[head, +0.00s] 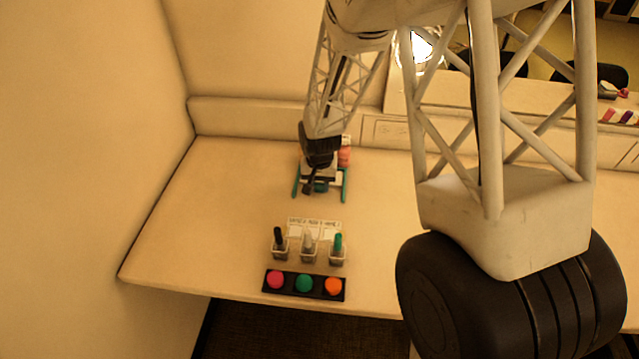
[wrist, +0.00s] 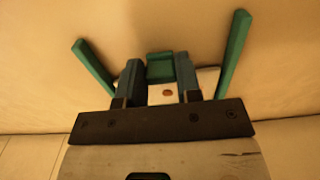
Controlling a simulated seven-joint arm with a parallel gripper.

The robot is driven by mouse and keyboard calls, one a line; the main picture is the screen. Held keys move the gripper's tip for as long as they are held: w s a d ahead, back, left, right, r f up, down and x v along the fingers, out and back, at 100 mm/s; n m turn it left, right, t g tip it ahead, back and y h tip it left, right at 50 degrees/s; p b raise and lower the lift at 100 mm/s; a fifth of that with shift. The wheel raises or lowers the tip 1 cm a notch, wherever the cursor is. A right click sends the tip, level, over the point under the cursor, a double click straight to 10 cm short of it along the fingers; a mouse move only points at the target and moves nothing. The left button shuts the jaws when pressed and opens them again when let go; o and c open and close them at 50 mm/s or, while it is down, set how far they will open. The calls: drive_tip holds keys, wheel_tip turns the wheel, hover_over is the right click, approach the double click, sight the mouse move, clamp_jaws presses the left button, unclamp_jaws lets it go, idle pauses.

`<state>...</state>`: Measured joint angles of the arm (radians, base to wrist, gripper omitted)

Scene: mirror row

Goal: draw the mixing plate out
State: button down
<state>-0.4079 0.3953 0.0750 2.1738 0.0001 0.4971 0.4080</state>
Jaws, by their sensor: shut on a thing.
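My gripper (head: 319,180) is at the back of the counter, between two green rails (head: 346,187). In the wrist view its two blue-grey fingers (wrist: 158,66) are closed around a small teal block (wrist: 159,73), which looks like the grip of the mixing plate. A white piece with a reddish-brown spot (wrist: 162,94) shows between the fingers; it looks like part of the plate. More white shows outside the right finger. The green rails also flank the fingers in the wrist view (wrist: 233,52). My gripper hides most of the plate in the head view.
Three small holders with a dark, a white and a green stick (head: 308,247) stand towards the front, behind a black strip with pink, green and orange discs (head: 304,284). A pale printed card (head: 314,227) lies behind them. A pink item (head: 345,157) is beside my gripper. Counter is clear at left.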

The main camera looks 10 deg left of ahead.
sight(317, 210)
drive_tip(key=shift+s, duration=3.3)
drive_tip(key=c, duration=0.8)
unclamp_jaws()
drive_tip(key=shift+r, duration=0.15)
wheel_tip(317, 210, up, 8)
drive_tip(key=shift+f, duration=0.2)
